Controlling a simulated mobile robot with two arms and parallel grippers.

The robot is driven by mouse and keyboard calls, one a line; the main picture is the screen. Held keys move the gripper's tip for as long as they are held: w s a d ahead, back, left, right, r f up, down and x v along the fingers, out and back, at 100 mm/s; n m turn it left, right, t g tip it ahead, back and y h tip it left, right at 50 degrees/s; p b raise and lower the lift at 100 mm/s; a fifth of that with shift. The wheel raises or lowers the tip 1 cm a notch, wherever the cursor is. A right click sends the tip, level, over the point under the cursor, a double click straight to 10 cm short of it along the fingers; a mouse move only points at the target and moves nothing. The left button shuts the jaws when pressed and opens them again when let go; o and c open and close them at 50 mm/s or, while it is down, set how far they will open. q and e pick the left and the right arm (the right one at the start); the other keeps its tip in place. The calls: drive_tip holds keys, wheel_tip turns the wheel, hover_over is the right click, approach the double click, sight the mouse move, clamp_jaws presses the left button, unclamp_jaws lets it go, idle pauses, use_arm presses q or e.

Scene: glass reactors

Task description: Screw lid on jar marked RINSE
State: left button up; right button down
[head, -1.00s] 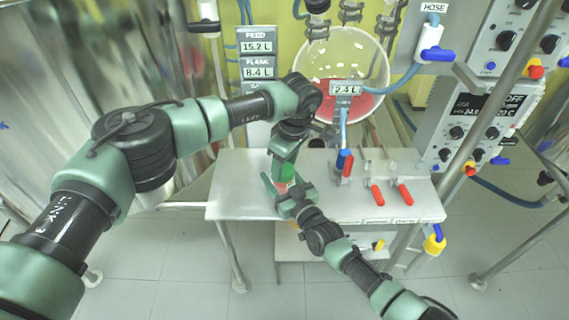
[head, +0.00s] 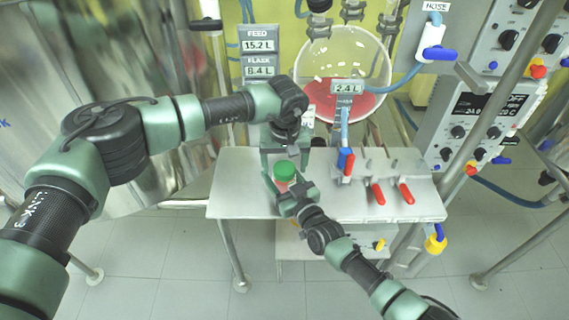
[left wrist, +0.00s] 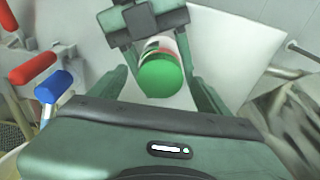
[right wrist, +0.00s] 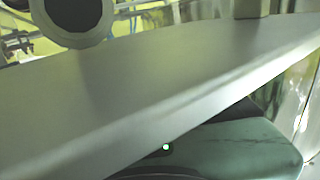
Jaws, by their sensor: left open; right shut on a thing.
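The jar (head: 284,186), with pale and reddish sides, stands at the near left of the metal table, its green lid (head: 285,170) seated on top. Its label cannot be read. My right gripper (head: 286,192) is shut on the jar's body from the front. My left gripper (head: 284,157) is open just behind and above the lid. In the left wrist view, the left fingers (left wrist: 160,88) stand apart on both sides of the lid (left wrist: 161,76), with gaps. The right gripper (left wrist: 145,20) holds the jar lower down. The right wrist view shows neither jar nor fingertips.
The metal table (head: 235,185) is clear at its left. Red-handled valves (head: 378,194) and a blue-handled valve (head: 346,160) stand to the right of the jar. A round glass vessel (head: 330,60) with red liquid is behind. A grey slab (right wrist: 150,85) fills the right wrist view.

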use_arm(q)
wheel_tip(320, 180, up, 12)
drive_tip(key=s, duration=0.1)
drive_tip(key=shift+s, duration=0.4)
use_arm(e)
drive_tip(key=shift+c, duration=1.9)
unclamp_jaws()
drive_tip(key=v, duration=0.7)
drive_tip(key=shift+s+d, duration=0.2)
drive_tip(key=shift+s, duration=0.15)
